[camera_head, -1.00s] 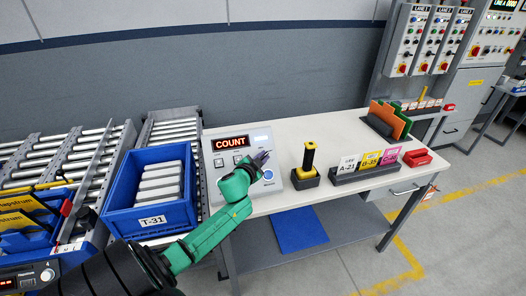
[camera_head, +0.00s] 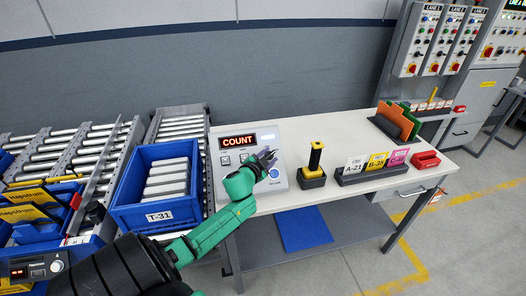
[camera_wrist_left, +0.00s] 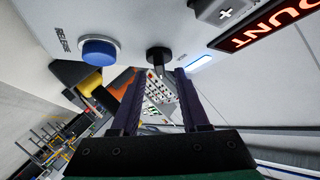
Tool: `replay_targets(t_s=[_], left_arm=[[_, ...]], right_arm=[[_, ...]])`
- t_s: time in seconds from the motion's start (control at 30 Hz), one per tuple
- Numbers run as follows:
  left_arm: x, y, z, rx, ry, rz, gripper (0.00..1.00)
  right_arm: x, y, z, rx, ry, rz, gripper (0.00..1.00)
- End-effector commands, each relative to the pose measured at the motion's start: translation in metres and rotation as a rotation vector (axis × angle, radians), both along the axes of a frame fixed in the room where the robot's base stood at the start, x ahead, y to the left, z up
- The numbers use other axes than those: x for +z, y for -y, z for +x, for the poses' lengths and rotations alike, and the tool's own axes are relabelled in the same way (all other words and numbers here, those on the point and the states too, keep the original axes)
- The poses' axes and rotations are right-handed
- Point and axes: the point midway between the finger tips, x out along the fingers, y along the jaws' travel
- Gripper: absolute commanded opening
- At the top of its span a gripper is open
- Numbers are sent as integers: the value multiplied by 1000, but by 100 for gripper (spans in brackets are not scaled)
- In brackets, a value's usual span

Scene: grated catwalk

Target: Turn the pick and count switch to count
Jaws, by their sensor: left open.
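The pale control panel (camera_head: 253,184) stands on the white table, and its red display (camera_head: 238,142) reads COUNT. The same display shows in part at the top right of the left wrist view (camera_wrist_left: 268,25). The black switch knob (camera_wrist_left: 160,57) is on the panel face, between a blue release button (camera_wrist_left: 99,52) and a lit bluish strip. My left gripper (camera_head: 266,159) is at the panel's right side, hiding the knob in the head view. In the left wrist view its fingers (camera_wrist_left: 160,88) are open and apart, with the knob ahead between their tips. Contact cannot be told.
A blue tote (camera_head: 127,215) labelled T-31 stands left of the panel on rollers. A yellow and black scanner (camera_head: 315,157) sits in its holder to the right, beside coloured label cards (camera_head: 376,162) and a red item (camera_head: 425,160). The table's middle back is clear.

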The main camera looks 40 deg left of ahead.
Motion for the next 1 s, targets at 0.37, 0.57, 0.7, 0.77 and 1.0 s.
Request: replay_targets(t_s=[0.37, 0.57, 0.7, 0.77, 1.0], left_arm=[[18, 22, -77, -2, -4, -2, 45], [30, 33, -119, 0, -2, -3, 45], [36, 36, -131, -1, -1, 1, 45], [37, 37, -132, 0, 0, 1, 45], [37, 36, -132, -1, 1, 1, 45]], right_arm=[[-6, 0, 0, -1, 0, 0, 50], [-11, 0, 0, -1, 0, 0, 50], [-11, 0, 0, -1, 0, 0, 50], [-11, 0, 0, -1, 0, 0, 50], [-11, 0, 0, 0, 0, 0, 50]])
